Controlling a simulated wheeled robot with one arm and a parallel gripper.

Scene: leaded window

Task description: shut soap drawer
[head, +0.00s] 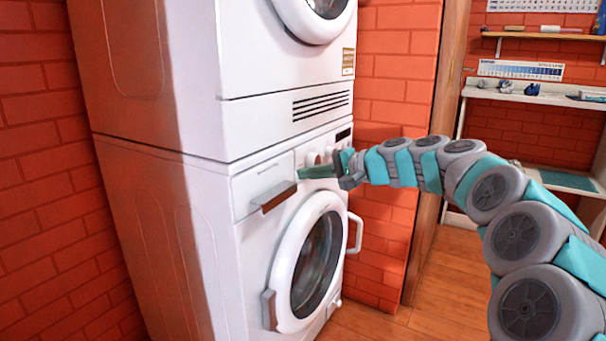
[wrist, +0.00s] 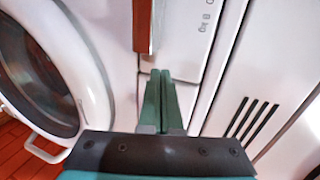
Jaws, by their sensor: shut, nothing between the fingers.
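The soap drawer (head: 262,180) is at the upper left of the lower white washing machine's front. Its front looks about level with the panel around it; I cannot tell whether a small gap remains. A grey-brown bar handle (head: 273,197) sticks out from it. In the wrist view, the handle (wrist: 143,25) is at the top, beyond the fingertips, and the pale drawer front (wrist: 180,45) is beside it. My gripper (head: 302,173) is shut and empty, to the right of the handle. Its green fingers (wrist: 161,75) point toward the handle; I see no clear contact.
The round washer door (head: 312,265) is below the drawer and shows at the left of the wrist view (wrist: 95,70). A dryer (head: 270,70) is stacked above. Brick walls stand on both sides. Wooden floor (head: 450,290) is clear in front.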

